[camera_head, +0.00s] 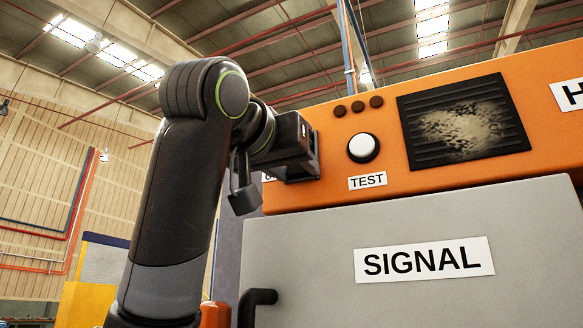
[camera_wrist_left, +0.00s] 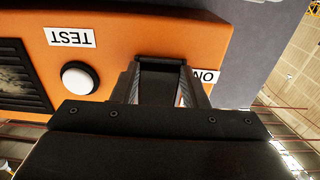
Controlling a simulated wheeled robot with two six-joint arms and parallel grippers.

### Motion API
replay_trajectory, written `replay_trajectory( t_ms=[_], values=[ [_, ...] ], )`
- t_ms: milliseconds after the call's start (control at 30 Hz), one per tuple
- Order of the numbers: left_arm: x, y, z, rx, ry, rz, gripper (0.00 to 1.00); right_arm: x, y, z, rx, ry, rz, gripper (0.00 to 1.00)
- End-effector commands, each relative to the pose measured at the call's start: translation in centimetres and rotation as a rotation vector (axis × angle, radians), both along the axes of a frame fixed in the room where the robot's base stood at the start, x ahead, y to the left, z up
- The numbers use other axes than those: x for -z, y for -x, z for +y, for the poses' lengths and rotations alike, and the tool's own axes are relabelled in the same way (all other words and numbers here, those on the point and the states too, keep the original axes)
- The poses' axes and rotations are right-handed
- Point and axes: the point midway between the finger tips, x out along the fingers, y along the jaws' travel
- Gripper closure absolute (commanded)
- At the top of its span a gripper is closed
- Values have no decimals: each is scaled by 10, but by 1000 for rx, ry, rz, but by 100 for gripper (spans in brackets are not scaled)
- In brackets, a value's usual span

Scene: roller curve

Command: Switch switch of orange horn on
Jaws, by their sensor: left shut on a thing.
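The orange horn box (camera_head: 385,178) fills the upper right in the head view, with a dark grille (camera_head: 465,120) and a cut-off label starting with H (camera_head: 573,94). My left gripper (camera_head: 308,150) is at the left end of its front face. In the left wrist view, the gripper (camera_wrist_left: 162,68) is against the orange face beside an ON label (camera_wrist_left: 205,76), partly covered by a finger. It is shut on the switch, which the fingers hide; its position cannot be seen. My right gripper is in neither view.
A white round button (camera_head: 363,147) with a TEST label (camera_head: 367,181) is just right of the gripper. Three dark round spots (camera_head: 358,107) sit above it. Below is a grey cabinet (camera_head: 320,240) with a SIGNAL label (camera_head: 424,260) and black handle (camera_head: 253,305).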

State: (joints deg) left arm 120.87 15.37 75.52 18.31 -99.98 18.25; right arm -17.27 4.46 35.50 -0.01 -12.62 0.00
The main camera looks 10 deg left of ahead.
Motion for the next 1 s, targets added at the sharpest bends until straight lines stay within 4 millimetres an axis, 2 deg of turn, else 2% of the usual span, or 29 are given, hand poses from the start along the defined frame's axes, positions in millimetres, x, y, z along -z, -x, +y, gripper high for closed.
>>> replay_trajectory(
  t_ms=[33, 200, 567, 600, 733, 1000],
  values=[
    [5, -1, 0, -1, 8, -23, 83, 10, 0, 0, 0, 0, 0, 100],
    [5, -2, 0, -1, 28, -82, 83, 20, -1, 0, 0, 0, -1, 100],
    [2, -3, 0, -1, 32, -96, 83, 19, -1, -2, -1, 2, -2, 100],
    [2, -3, 0, -1, 32, -96, 55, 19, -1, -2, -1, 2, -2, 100],
    [2, -3, 0, -1, 32, -95, 38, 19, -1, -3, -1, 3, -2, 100],
    [3, -2, 0, -1, 31, -95, 38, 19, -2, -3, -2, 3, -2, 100]
  ],
)
